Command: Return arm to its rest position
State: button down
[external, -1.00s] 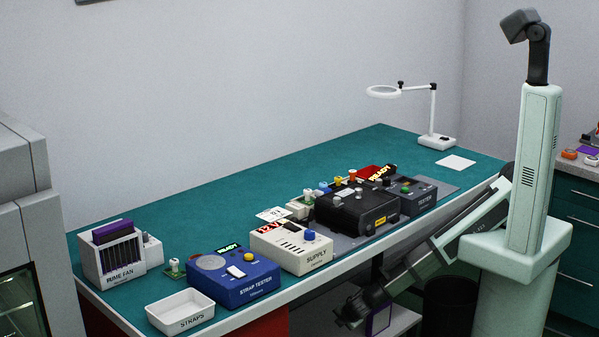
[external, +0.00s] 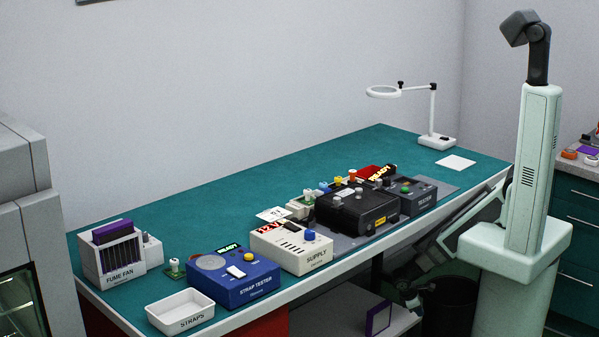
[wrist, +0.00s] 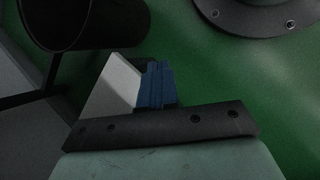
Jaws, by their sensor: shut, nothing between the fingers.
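My arm is folded low beside the pale green column (external: 535,170), below the front edge of the bench (external: 330,283). In the external view its outer links are dim and partly hidden behind the column and under the bench, so the fingers are not clear there. In the wrist view my gripper (wrist: 155,84) shows as ridged blue fingertips beyond a dark plate. It is shut with nothing held, and it points down over a green surface.
A black bin (external: 449,308) stands close under the arm and also shows in the wrist view (wrist: 83,22). A purple frame (external: 378,318) sits on a low shelf. Bench items include the blue strap tester (external: 235,278), white supply (external: 290,248) and straps tray (external: 180,312).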

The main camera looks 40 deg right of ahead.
jog(key=s+d+r+m+g+y, duration=0.1)
jog(key=s+d+m+g+y, duration=0.1)
jog(key=s, duration=0.4)
jog(key=s+d+r+m+g+y, duration=0.2)
jog(key=s+m+g+y, duration=0.1)
jog(key=s+m, duration=0.3)
jog(key=shift+s+r+m+y, duration=0.15)
jog(key=shift+s+m+y, duration=0.15)
jog(key=shift+m+y, duration=0.15)
